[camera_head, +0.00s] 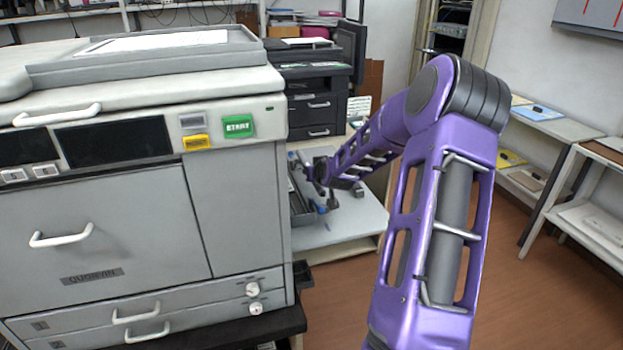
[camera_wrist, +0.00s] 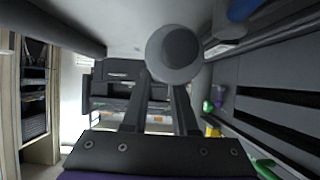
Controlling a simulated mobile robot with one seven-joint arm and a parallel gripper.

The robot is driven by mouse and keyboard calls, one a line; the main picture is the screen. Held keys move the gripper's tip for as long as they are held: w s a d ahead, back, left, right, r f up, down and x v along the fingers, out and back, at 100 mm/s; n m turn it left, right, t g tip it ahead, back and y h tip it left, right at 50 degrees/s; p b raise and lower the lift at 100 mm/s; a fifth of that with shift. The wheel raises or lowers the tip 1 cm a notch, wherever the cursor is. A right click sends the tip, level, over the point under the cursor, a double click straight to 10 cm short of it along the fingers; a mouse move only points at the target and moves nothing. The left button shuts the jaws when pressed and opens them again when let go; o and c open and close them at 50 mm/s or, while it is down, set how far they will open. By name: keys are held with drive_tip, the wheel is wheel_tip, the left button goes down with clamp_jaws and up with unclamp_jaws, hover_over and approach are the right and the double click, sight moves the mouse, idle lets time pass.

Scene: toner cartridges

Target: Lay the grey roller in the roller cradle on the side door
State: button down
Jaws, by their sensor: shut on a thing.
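My gripper (camera_head: 318,174) is beyond the right side of the large printer, small and partly dark in the head view. In the wrist view my gripper (camera_wrist: 170,82) is shut on the grey roller (camera_wrist: 175,52), whose round end faces the camera between the fingertips. The rest of the roller is hidden behind that end. A dark grey tray-like part (camera_head: 301,207), possibly the side door, shows beside the printer below the gripper. I cannot make out the roller cradle.
The large printer (camera_head: 236,210) fills the left of the head view. A light table (camera_head: 345,222) stands under the gripper, with a black printer (camera_head: 315,100) behind. In the wrist view, a dark slotted panel (camera_wrist: 275,95) is close on the right, with green and yellow parts nearby.

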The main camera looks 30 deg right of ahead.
wheel_tip(320, 180, down, 2)
drive_tip(key=shift+f, duration=0.15)
drive_tip(key=shift+f+b, duration=0.4)
drive_tip(key=shift+b, duration=0.1)
drive_tip(key=shift+f, duration=0.2)
drive_tip(key=c, duration=0.7)
unclamp_jaws()
drive_tip(key=shift+r, duration=0.1)
